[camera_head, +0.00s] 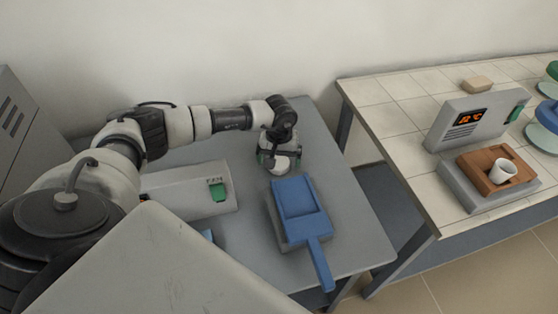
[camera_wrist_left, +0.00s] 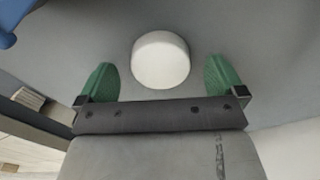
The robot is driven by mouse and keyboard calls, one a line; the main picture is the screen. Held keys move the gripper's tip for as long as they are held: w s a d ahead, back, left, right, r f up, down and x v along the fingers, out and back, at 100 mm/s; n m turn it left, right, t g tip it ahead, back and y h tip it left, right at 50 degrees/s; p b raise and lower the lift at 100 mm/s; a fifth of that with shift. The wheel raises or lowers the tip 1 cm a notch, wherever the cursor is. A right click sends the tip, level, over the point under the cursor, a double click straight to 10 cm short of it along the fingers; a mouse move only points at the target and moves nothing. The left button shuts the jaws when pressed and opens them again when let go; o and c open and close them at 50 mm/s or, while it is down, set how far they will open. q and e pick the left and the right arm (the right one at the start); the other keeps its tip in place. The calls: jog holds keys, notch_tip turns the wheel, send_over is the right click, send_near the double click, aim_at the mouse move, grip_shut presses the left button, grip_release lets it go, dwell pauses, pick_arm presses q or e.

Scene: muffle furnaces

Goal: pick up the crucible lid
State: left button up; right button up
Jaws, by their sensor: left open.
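The crucible lid (camera_wrist_left: 160,58) is a round white piece on the grey table, seen between my finger tips in the left wrist view. In the head view a white round shape, the lid (camera_head: 281,167), shows just under my left gripper (camera_head: 279,159). My left gripper (camera_wrist_left: 162,80) is open, with its green fingers on either side of the lid and gaps between. The lid's height relative to the fingers is hard to tell. A small white crucible (camera_head: 505,170) stands on a brown block on the right bench. My right gripper is not in view.
A blue tray with a handle (camera_head: 300,208) lies on the grey table (camera_head: 345,205) close to the lid. A white box with a green switch (camera_head: 190,192) stands left of it. The tiled bench (camera_head: 400,115) at right carries a device with an orange display (camera_head: 468,118).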

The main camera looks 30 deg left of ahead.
pick_arm(q)
jog(key=shift+f, duration=0.6)
jog(key=c, duration=1)
jog(key=shift+r, duration=0.15)
